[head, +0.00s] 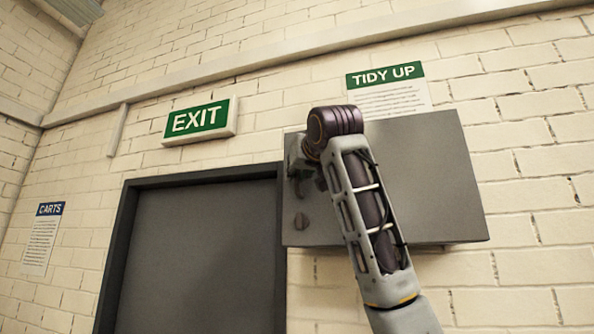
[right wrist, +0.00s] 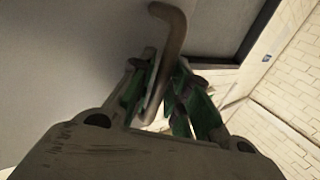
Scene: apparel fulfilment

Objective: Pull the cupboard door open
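The grey metal cupboard (head: 435,175) is mounted on the brick wall at the right of the head view. Its front looks flush, with no gap showing at the door. My right arm crosses in front of it. My right gripper (head: 298,165) is at the cupboard's left edge, partly hidden by my wrist. In the right wrist view, the bent brown-grey handle (right wrist: 172,35) passes between the green-padded fingers of my right gripper (right wrist: 166,72). The fingertips close in on it from both sides. My left gripper is in neither view.
A dark-framed grey door (head: 200,260) stands to the left, under an EXIT sign (head: 198,120). A TIDY UP notice (head: 388,90) hangs above and behind the cupboard.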

